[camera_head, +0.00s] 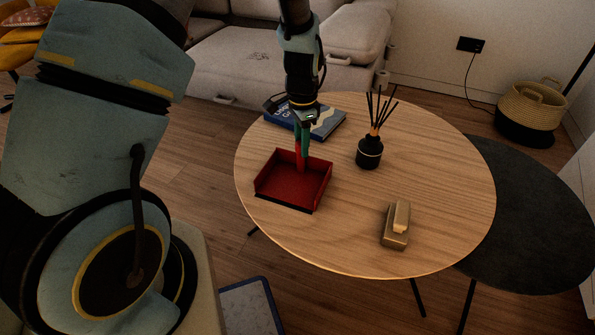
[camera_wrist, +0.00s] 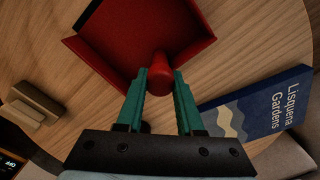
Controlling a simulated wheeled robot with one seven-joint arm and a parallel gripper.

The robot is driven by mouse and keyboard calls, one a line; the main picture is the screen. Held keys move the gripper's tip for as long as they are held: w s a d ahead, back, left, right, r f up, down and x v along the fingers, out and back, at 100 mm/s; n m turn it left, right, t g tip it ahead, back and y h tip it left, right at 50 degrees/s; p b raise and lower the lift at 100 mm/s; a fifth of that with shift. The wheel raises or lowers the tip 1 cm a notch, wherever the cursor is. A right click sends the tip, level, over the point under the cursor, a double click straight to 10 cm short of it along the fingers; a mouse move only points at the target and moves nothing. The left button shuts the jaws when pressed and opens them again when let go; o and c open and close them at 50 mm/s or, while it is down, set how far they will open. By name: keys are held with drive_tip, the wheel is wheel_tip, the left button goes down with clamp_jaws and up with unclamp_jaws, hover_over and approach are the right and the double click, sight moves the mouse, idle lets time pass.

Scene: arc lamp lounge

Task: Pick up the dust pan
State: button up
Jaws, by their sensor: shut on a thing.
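The red dust pan (camera_head: 292,187) lies on the round wooden table, near its left edge. It also fills the upper middle of the wrist view (camera_wrist: 135,40), with its red handle (camera_wrist: 160,72) towards me. My gripper (camera_head: 302,150) comes down from above at the handle. In the wrist view my gripper's green fingers (camera_wrist: 166,85) stand on either side of the handle, shut on it. The pan looks level and at or very near the tabletop; I cannot tell whether there is a gap beneath it.
A blue book (camera_head: 318,122) lies behind my gripper. A black reed diffuser (camera_head: 369,153) stands to its right, and a tan wooden block-like object (camera_head: 396,226) lies at front right. The wooden table (camera_head: 445,180) is clear between them. A lower dark table (camera_head: 535,220) adjoins on the right.

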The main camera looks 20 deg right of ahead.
clamp_jaws()
idle(0.8)
